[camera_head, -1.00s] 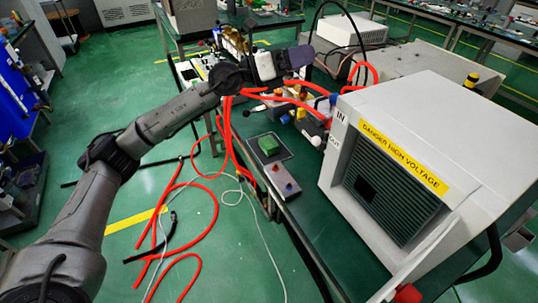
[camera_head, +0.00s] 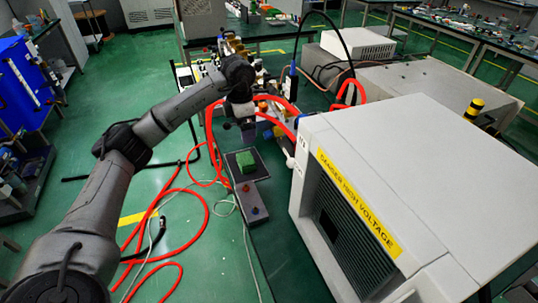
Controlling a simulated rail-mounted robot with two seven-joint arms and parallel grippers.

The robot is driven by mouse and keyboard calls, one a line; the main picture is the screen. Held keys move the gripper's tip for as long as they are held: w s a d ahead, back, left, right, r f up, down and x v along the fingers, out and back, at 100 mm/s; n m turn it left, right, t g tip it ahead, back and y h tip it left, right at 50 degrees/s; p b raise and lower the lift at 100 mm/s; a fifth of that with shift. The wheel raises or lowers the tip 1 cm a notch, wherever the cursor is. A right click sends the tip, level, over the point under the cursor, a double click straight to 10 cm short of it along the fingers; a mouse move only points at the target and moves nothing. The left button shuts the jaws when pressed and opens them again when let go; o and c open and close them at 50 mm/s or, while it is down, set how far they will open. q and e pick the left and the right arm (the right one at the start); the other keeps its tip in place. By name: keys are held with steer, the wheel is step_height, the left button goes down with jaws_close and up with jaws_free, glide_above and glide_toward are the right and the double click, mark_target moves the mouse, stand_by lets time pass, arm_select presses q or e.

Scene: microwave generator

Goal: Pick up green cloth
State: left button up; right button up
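The green cloth (camera_head: 246,161) is a small folded green block. It lies on a dark square plate (camera_head: 234,175) on the narrow bench left of the large white box. My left arm comes in from the left, and its wrist bends down just beyond the cloth. My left gripper (camera_head: 247,128) points downward above and behind the cloth in the picture, apart from it. Its fingers are small and dark against the clutter, so their opening is not clear. My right gripper is not in view.
The large white high-voltage box (camera_head: 420,170) fills the right side. Red hoses (camera_head: 208,130) loop around the bench and floor. A small box with knobs (camera_head: 253,200) sits in front of the plate. Bottles and fittings crowd behind my gripper.

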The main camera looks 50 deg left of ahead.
mark_target(242, 159)
arm_select(q)
steer(key=f, duration=0.1)
steer(key=s+f+b, duration=0.1)
steer(key=f, duration=0.2)
steer(key=shift+s+a+b, duration=0.25)
steer(key=shift+a+b, duration=0.05)
steer(key=shift+b, duration=0.05)
step_height(242, 159, down, 4)
steer(key=shift+w+d+r+b, duration=0.1)
steer(key=shift+w+r+b, duration=0.05)
steer(key=shift+b, duration=0.65)
steer(key=shift+f, duration=0.65)
step_height(242, 159, down, 5)
steer(key=b, duration=0.4)
steer(key=shift+w+r, duration=0.15)
steer(key=shift+r, duration=0.05)
steer(key=shift+f, duration=0.35)
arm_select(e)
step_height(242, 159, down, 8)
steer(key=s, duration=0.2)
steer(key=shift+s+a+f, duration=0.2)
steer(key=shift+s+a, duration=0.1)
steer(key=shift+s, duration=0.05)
